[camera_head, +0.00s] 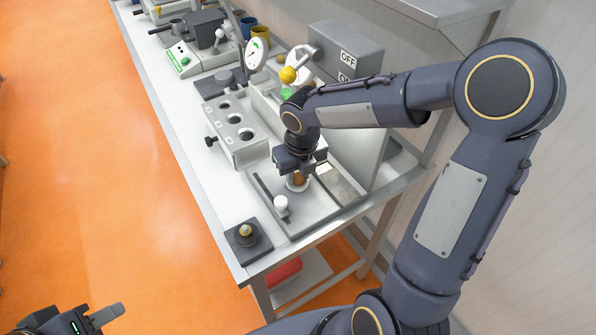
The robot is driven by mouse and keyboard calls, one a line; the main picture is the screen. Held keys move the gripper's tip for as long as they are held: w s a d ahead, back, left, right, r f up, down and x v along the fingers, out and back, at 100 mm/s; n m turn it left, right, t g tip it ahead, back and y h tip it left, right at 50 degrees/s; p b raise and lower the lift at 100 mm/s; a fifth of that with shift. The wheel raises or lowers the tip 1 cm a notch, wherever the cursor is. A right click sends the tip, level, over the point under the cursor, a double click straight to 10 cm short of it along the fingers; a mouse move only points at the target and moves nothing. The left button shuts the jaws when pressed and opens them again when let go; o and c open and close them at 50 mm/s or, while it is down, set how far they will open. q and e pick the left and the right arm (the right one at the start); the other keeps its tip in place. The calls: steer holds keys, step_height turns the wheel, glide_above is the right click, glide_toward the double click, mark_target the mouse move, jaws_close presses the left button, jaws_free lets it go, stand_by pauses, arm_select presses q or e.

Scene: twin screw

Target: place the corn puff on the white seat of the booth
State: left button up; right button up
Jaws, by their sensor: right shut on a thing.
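My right gripper (296,163) points down over the near part of the bench fixture, shut on an orange-brown piece (298,179), most likely the corn puff. The gripper hides its upper part. The piece is upright, at or just above a pale round seat (296,186); I cannot tell whether they touch. The seat is on a grey plate (318,205) in front of the grey box. My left gripper (104,316) is low at the bottom left, away from the bench, partly cut off; its opening is unclear.
A white-topped knob (281,204) stands close to the left of the held piece. A dark square base with a brass knob (246,231) sits at the near corner. A block with round holes (238,128), a dial (254,54) and a grey OFF box (345,50) stand behind.

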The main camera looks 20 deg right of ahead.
mark_target(299, 178)
steer(key=shift+f, duration=0.1)
steer(key=o, duration=0.7)
steer(key=r, duration=0.5)
steer(key=s+r, duration=0.1)
steer(key=r, duration=0.1)
steer(key=shift+r, duration=0.4)
